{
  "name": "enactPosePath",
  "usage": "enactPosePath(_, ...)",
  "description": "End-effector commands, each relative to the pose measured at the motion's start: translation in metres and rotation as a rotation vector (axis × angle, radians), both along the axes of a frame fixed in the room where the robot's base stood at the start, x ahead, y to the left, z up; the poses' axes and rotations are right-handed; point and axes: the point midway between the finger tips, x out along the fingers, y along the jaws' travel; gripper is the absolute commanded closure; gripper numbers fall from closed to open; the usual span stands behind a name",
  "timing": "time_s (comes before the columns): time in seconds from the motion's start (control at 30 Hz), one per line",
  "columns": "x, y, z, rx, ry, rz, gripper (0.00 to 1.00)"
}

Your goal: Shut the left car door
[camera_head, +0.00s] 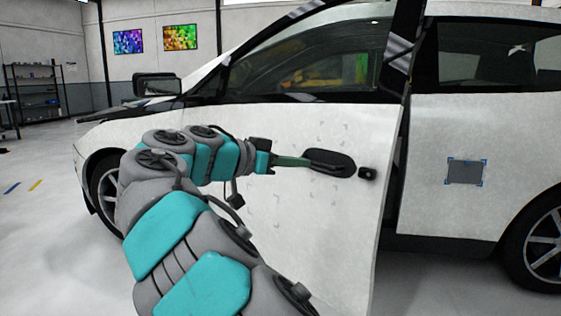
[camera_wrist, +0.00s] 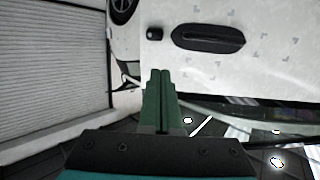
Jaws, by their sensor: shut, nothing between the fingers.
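The left car door (camera_head: 330,215) is white and stands ajar in the head view, with a dark gap between its rear edge and the car body. Its black handle (camera_head: 332,163) is near that rear edge, with a small black lock piece (camera_head: 367,173) beside it. My gripper (camera_head: 306,162) is shut and empty, its green fingers pointing at the handle's front end. In the wrist view the shut fingers (camera_wrist: 160,72) are in front of the door panel (camera_wrist: 220,75), below the handle (camera_wrist: 208,38) in the picture. I cannot tell whether they touch the door.
The white car body (camera_head: 440,195) with a grey marked patch (camera_head: 467,171) is to the right of the door. A side mirror (camera_head: 157,85) sticks out at the door's front. A shelf (camera_head: 38,92) stands far left. The floor (camera_head: 45,220) at left is clear.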

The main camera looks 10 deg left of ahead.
Motion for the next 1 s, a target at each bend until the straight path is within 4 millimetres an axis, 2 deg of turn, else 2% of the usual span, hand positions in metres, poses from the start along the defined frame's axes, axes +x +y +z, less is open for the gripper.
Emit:
enactPosePath(0.3, 0.029, -0.029, -0.009, -0.002, 0.002, -0.001, 1.0)
enactPosePath(0.83, 0.034, -0.034, -0.011, -0.001, 0.001, 0.001, 1.0)
enactPosePath(1.0, 0.042, -0.046, -0.011, 0.0, 0.0, 0.009, 1.0)
